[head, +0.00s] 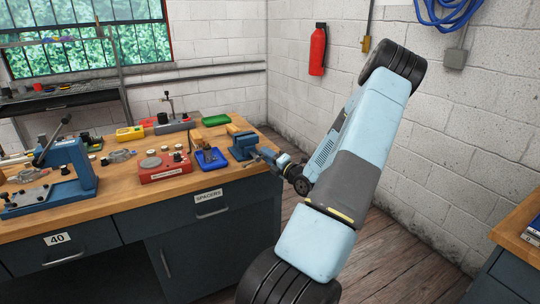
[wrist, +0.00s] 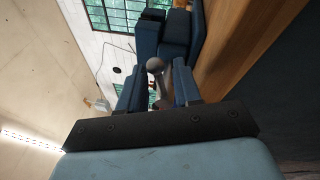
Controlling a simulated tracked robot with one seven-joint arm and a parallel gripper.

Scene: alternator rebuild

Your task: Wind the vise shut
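The blue vise (head: 243,146) stands at the right front corner of the wooden bench. In the wrist view its dark blue body (wrist: 178,38) is beyond my fingers. Its handle shows there as a grey bar with a ball end (wrist: 155,65), between my two fingers. My gripper (head: 263,158) is at the vise's front, just off the bench edge; it also shows in the wrist view (wrist: 159,84). The fingers stand apart on either side of the bar, with what looks like a gap. The vise's jaw gap is hard to make out.
A blue tray (head: 211,158) and a red fixture (head: 165,168) stand left of the vise. A blue press (head: 55,185) is farther left. The bench's wooden edge (wrist: 237,55) runs close on the right in the wrist view. The floor right of the bench is clear.

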